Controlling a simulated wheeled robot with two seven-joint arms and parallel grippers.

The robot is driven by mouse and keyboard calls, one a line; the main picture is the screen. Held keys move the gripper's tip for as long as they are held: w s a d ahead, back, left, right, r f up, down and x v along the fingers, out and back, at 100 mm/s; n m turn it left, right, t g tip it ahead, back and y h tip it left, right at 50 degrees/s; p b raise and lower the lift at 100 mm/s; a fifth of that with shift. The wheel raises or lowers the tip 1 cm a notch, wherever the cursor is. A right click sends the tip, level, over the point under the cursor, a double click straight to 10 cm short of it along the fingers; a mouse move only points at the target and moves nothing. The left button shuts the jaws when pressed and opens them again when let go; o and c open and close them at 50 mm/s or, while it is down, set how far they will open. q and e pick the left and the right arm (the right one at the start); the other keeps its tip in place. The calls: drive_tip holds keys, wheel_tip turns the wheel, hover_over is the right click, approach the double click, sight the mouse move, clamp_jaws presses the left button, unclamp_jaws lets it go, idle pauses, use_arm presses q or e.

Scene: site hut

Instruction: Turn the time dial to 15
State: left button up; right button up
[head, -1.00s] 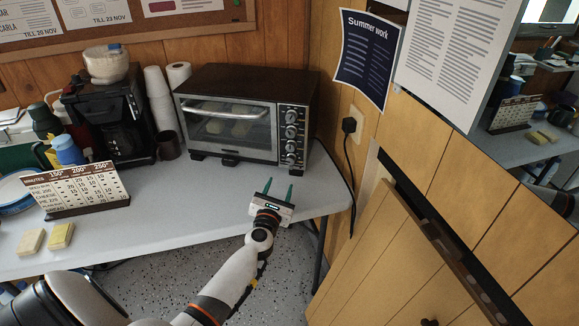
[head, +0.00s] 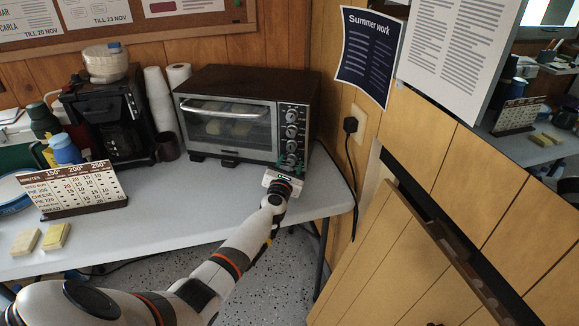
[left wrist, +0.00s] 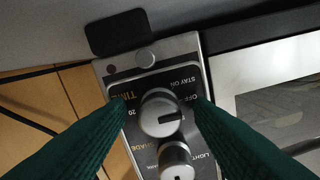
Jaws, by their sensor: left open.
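The toaster oven (head: 225,115) stands on the table with a column of silver knobs on its right side. In the left wrist view, where the panel shows upside down, the time dial (left wrist: 160,112) is round and silver, with "TIME", "20", "OFF" and "STAY ON" printed around it. A dark mark lies toward the right of its face. My left gripper (head: 289,163) is open at the lowest knob. Its green fingers, also in the left wrist view (left wrist: 160,104), lie on either side of the dial; I cannot tell whether they touch it. My right gripper is not in view.
Another knob (left wrist: 175,158) sits close to the dial, partly cut off by the frame. A baking-times card (head: 75,190), sponges (head: 55,236) and a coffee maker (head: 105,120) are to the left. A wall socket with plug (head: 351,125) is at right.

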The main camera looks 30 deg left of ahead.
use_arm(q)
drive_tip(key=c, duration=1)
